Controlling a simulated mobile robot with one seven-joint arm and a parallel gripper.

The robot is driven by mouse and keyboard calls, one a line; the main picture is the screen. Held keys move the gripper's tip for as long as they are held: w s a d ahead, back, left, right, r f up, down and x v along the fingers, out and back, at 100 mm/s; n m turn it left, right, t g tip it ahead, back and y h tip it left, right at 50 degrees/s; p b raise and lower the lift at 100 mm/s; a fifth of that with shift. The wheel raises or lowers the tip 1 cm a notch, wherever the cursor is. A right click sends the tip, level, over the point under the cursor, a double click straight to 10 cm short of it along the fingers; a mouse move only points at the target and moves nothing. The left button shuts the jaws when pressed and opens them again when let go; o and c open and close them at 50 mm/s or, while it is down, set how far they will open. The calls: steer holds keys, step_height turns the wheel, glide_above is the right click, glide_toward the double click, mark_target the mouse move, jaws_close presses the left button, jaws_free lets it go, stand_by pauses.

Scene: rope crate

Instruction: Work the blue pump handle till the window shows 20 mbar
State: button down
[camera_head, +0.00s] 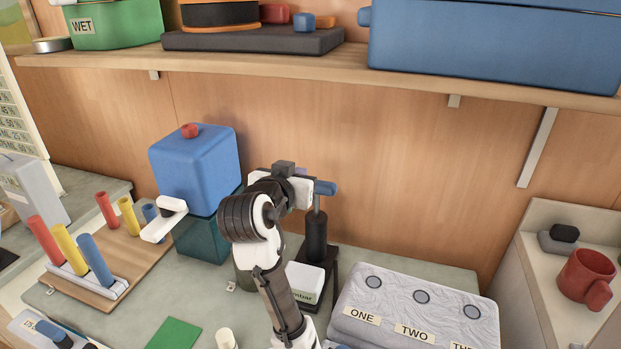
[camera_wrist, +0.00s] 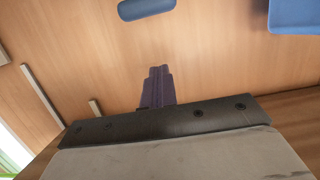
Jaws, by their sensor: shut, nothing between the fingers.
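The blue pump handle (camera_head: 325,188) tops a thin rod over the black pump cylinder (camera_head: 316,236). The handle also shows as a blue bar at the top of the wrist view (camera_wrist: 147,9). My gripper (camera_head: 300,171) is beside the handle, up and left of it in the head view. Its purple fingers (camera_wrist: 158,84) are shut and empty, with a gap between them and the handle. The white gauge box (camera_head: 305,284) stands at the pump's foot. Part of "mbar" shows on it; my arm covers the rest, so I cannot read a number.
A blue box with a red knob (camera_head: 194,168) stands left of my arm, and a wooden board with coloured tubes (camera_head: 108,268) lies further left. A grey padded block labelled ONE, TWO (camera_head: 415,306) is at right. A shelf (camera_head: 270,66) runs above.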

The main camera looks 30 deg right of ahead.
steer(key=p+x, duration=0.2)
steer(key=x, duration=0.7)
steer(key=p, duration=0.1)
glide_above(317, 199)
steer(key=a, duration=0.2)
steer(key=shift+f, duration=2)
steer(key=shift+s, duration=0.25)
